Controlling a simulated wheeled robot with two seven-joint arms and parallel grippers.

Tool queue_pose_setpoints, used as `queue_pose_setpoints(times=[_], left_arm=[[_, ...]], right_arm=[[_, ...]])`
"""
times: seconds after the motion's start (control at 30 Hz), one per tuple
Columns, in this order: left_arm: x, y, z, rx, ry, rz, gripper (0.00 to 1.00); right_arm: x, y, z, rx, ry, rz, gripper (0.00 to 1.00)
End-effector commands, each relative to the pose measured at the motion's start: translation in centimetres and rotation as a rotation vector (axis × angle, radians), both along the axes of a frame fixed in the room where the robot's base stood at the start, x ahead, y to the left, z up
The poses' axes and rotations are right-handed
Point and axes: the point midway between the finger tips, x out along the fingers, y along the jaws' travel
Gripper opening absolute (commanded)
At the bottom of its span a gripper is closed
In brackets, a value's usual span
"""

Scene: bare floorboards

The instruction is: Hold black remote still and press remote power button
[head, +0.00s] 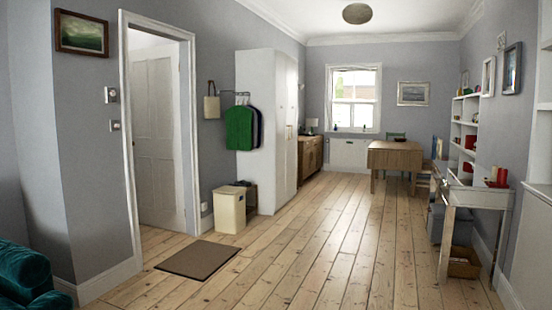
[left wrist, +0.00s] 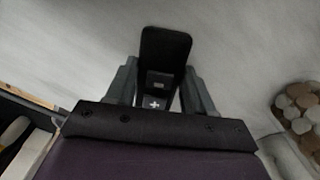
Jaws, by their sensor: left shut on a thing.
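In the left wrist view my left gripper (left wrist: 157,95) is shut on a black remote (left wrist: 165,48). The remote stands up between the two grey fingers, and its far end sticks out past the fingertips. Light plus and minus marks show on its face; its lower part is hidden behind the gripper body. I cannot make out a power button. The head view shows neither gripper and no remote. My right gripper is in no view.
In the left wrist view a pale surface lies behind the remote, with a cluster of round brown and cream pieces (left wrist: 300,106) at the right. The head view shows open floorboards (head: 310,240), a doormat (head: 198,259), a cream bin (head: 229,209) and a white desk (head: 477,197) at right.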

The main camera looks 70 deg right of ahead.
Motion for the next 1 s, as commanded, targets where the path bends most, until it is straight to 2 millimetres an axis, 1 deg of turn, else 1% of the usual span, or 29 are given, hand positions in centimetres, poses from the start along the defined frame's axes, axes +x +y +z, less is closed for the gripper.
queue_pose_setpoints(times=[0.47, 0.5, 0.53, 0.57, 0.87, 0.97, 1.0], left_arm=[[0.0, 0.0, 0.0, 0.000, 0.000, 0.000, 0.18], [0.0, 0.0, 0.0, 0.000, 0.000, 0.000, 0.66], [0.0, 0.0, 0.0, 0.000, 0.000, 0.000, 0.75], [0.0, 0.0, 0.0, 0.000, 0.000, 0.000, 0.82], [0.0, 0.0, 0.2, 0.000, -0.001, 0.000, 0.82], [0.1, 0.0, 1.6, -0.001, -0.003, 0.000, 0.82], [0.1, 0.0, 2.6, -0.001, -0.004, 0.000, 0.82]], right_arm=[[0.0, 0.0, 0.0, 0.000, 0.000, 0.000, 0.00], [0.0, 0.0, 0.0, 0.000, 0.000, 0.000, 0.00], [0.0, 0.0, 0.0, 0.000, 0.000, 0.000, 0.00], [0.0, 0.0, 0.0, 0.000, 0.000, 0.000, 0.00], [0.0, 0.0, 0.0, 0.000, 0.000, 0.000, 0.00], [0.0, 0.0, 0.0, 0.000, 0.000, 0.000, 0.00], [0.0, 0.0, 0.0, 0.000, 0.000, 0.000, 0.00]])
